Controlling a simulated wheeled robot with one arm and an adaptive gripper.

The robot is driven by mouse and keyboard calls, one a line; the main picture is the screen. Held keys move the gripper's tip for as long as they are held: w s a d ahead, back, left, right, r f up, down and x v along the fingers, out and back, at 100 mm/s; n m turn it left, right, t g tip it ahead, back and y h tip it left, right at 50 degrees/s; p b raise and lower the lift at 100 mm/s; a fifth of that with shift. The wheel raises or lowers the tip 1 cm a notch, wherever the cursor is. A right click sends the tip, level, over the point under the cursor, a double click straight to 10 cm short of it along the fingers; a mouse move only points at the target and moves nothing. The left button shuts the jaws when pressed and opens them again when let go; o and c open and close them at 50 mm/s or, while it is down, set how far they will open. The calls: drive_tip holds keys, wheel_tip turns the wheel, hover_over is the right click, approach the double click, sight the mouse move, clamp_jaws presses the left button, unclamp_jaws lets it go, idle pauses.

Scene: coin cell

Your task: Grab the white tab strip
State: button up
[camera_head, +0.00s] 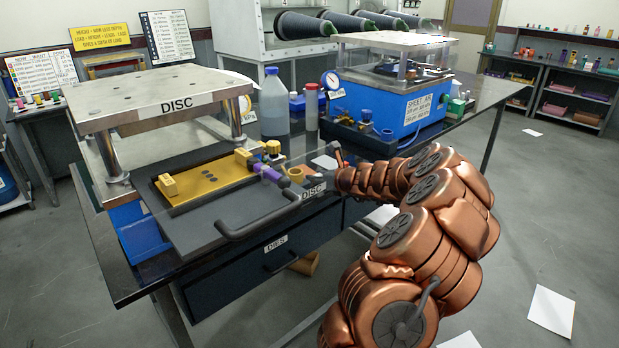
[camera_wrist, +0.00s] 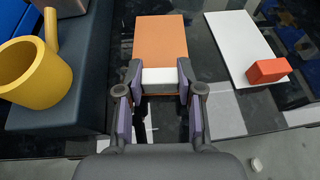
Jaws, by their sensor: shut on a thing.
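The white tab strip (camera_wrist: 163,76) is a short white bar at the near end of a flat orange-brown sheet (camera_wrist: 160,42) in the wrist view. My gripper (camera_wrist: 160,80) has its purple-and-grey fingers on either side of the strip and is shut on it. The sheet extends away from the fingers over the dark glossy bench top. In the head view, my copper arm reaches to the bench beside the DISC press, and the strip is too small to make out there.
A yellow cup (camera_wrist: 35,70) stands on a dark surface left of my gripper. To the right lies a white sheet (camera_wrist: 235,45) with a red block (camera_wrist: 268,70) on its near corner. The DISC press (camera_head: 160,95) and blue SHEET machine (camera_head: 395,105) stand on the bench.

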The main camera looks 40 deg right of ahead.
drive_tip(key=shift+c, duration=0.7)
drive_tip(key=shift+r, duration=0.1)
wheel_tip(320, 180, up, 4)
drive_tip(key=shift+f, duration=0.2)
drive_tip(key=s+d+r, duration=0.1)
drive_tip(key=s+d, duration=0.1)
drive_tip(key=s, duration=1.3)
drive_tip(key=shift+s+d, duration=0.35)
